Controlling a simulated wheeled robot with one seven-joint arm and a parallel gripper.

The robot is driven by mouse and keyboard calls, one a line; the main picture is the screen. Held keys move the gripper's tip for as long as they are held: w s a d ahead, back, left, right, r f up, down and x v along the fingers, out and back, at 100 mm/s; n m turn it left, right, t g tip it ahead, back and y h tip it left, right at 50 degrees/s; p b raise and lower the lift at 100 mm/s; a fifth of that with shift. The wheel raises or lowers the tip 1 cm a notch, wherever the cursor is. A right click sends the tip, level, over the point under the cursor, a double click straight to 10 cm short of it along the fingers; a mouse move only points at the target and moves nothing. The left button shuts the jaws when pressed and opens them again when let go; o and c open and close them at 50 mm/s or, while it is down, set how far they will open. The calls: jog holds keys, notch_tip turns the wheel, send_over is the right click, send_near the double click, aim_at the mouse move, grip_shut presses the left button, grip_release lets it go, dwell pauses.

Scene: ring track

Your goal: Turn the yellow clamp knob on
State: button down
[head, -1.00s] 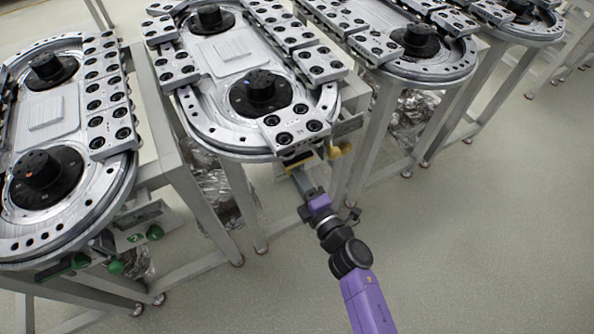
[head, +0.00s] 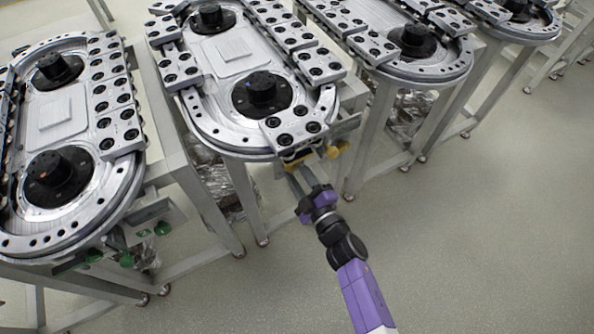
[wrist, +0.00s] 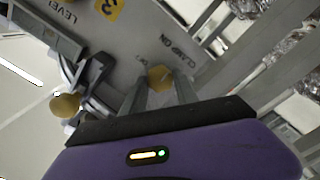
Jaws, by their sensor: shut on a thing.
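The yellow clamp knob (wrist: 160,77) sits on a grey panel under the middle ring track, beside a "CLAMP ON" label (wrist: 178,50). My gripper (wrist: 160,86) has one finger on each side of the knob and is shut on it. In the head view my gripper (head: 298,174) reaches up to the front end of the track, where a bit of yellow (head: 298,160) shows at its fingertips. The fingers partly hide the knob, and I cannot tell its exact turn angle.
A second yellow knob (wrist: 65,105) on a lever hangs left in the wrist view; the head view shows a yellow knob (head: 337,149) right of my gripper. Neighbouring tracks (head: 60,180) stand either side. Floor at front right is clear.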

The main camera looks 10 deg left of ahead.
jog(key=shift+d+f, duration=0.1)
dwell(0.4)
jog(key=c, duration=0.9)
grip_release()
jog(key=shift+c, duration=0.2)
jog(key=p+v, duration=0.1)
jog(key=v, duration=0.6)
jog(key=shift+s+d, duration=0.2)
jog(key=shift+s, duration=0.15)
